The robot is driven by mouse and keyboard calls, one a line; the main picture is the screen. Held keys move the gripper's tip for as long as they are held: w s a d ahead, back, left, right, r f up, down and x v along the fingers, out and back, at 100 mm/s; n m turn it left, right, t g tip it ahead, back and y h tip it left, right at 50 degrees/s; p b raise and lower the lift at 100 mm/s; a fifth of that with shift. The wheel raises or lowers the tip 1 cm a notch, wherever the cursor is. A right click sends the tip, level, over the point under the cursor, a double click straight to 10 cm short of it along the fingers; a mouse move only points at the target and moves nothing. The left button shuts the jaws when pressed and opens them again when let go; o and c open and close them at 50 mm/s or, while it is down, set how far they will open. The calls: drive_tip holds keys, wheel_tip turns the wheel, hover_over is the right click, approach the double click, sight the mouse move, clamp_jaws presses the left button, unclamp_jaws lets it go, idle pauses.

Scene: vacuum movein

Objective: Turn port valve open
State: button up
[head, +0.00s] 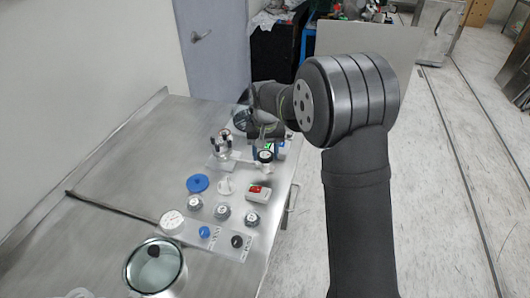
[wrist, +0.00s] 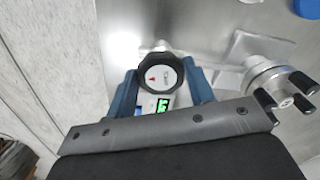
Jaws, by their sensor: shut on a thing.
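A black round knob with a white face and a small red mark, which I take for the port valve (wrist: 158,76), sits between the two blue fingers of my gripper (wrist: 161,84) in the wrist view. The fingers are shut on its sides. The print on its face is too small to read. In the head view the port valve (head: 265,156) shows near the right edge of the steel table, with my gripper (head: 266,146) at it, partly hidden by my arm.
A metal fitting with black-tipped handles (wrist: 275,82) stands close right of the fingers. A lit green display (wrist: 163,106) lies below the knob. Several knobs, a blue disc (head: 197,183), a red switch box (head: 258,193) and a glass-topped chamber (head: 155,267) are on the steel table (head: 110,190).

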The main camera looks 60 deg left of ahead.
sight(266, 155)
drive_tip(key=n, duration=0.6)
drive_tip(key=shift+w, duration=0.15)
drive_tip(key=n, duration=0.6)
drive_tip(key=shift+a+n, duration=0.1)
drive_tip(key=shift+n, duration=0.2)
drive_tip(key=o, duration=1)
drive_tip(key=shift+c, duration=0.2)
wheel_tip(266, 155, up, 18)
drive_tip(key=shift+f, duration=0.25)
drive_tip(key=shift+f, duration=0.15)
wheel_tip(266, 155, down, 17)
drive_tip(key=shift+f, duration=0.1)
idle(0.6)
